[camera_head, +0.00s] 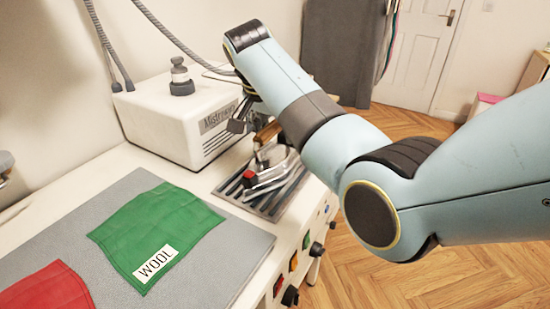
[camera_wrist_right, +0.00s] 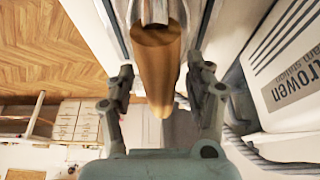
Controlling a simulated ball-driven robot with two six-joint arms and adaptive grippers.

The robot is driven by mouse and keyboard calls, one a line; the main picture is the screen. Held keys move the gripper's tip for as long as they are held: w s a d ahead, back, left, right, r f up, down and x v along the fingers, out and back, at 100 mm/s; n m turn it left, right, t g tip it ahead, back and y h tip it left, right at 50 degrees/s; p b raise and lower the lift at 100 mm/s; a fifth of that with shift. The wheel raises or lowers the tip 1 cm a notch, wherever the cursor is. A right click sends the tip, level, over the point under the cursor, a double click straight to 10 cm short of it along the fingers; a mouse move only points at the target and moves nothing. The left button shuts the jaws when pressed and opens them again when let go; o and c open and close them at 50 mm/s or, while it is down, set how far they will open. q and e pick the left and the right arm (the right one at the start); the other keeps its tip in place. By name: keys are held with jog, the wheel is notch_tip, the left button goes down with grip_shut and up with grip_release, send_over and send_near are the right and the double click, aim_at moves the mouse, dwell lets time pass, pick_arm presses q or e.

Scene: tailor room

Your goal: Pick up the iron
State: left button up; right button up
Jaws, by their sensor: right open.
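The iron (camera_head: 272,167) rests on a ribbed metal stand (camera_head: 240,200) at the table's right side, partly covered by my right arm. It has a silver body, a red knob and a brown wooden handle (camera_wrist_right: 157,65). My right gripper (camera_head: 246,118) is at the handle, its fingers partly hidden by the arm in the head view. In the right wrist view, its open fingers (camera_wrist_right: 161,75) stand on either side of the handle, with visible gaps. My left gripper is not in view.
A white steam station (camera_head: 165,125) stands directly behind and left of the stand, with grey hoses above it. A grey mat (camera_head: 215,262) carries a green cloth (camera_head: 155,230) labelled WOOL and a red cloth (camera_head: 45,290). Knobs line the table's front edge.

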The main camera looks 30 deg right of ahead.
jog(key=shift+c, duration=0.2)
grip_shut()
jog(key=shift+f, duration=0.1)
jog(key=shift+w+d, duration=0.1)
jog(key=shift+w, duration=0.1)
dwell(0.9)
jog(key=shift+w+r, duration=0.15)
jog(key=shift+r, duration=0.2)
